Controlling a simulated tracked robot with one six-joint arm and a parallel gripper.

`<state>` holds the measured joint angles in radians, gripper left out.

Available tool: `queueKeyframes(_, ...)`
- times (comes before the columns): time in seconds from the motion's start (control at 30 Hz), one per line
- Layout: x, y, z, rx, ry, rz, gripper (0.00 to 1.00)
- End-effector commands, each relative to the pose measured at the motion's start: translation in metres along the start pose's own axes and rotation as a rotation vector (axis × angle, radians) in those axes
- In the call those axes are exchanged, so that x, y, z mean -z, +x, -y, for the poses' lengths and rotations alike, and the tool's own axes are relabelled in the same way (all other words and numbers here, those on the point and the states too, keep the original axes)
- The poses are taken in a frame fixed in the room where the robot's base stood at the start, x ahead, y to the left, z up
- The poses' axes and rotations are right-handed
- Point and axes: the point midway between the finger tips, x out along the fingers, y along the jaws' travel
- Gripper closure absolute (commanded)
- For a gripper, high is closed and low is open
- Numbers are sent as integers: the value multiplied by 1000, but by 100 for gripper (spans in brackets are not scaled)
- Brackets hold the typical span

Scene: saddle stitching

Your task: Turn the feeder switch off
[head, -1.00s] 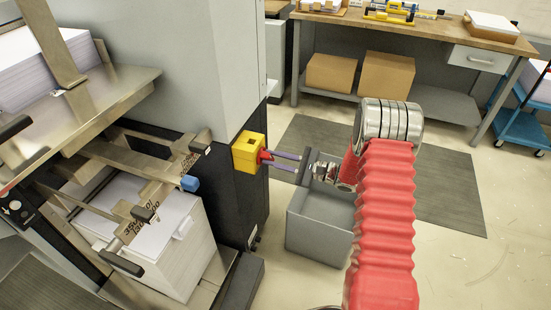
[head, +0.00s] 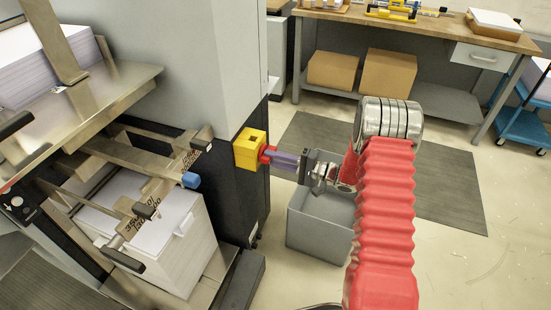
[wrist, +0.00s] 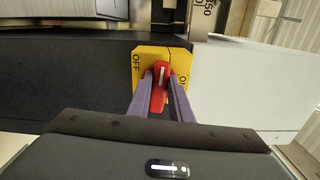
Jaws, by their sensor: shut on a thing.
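The feeder switch is a yellow box (head: 249,149) on the dark side of the machine, with a red handle (head: 267,155) facing my arm. In the wrist view the yellow plate (wrist: 143,62) is marked OFF at the left and ON at the right. The red handle (wrist: 160,86) stands roughly upright in the picture between the two marks, its white line close to vertical. My gripper (wrist: 160,88) has its purple fingers on both sides of the handle and is shut on it. The gripper also shows in the head view (head: 275,157).
A grey bin (head: 318,225) stands on the floor below my gripper. A paper stack (head: 165,225) sits in the machine at the left, near a blue knob (head: 191,180). A workbench (head: 430,40) stands at the back. Floor at the right is clear.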

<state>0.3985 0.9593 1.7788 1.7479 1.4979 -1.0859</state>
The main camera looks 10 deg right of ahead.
Motion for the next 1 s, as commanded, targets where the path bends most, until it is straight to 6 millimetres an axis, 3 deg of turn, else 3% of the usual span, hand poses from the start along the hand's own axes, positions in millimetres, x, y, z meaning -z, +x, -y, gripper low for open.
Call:
queueKeyframes(0.7, -5, 1, -8, -8, -96, 9, 100)
queueKeyframes(0.73, -5, 1, -8, -8, -96, 9, 80)
queueKeyframes(1.0, -2, 0, -5, -5, -100, 4, 62)
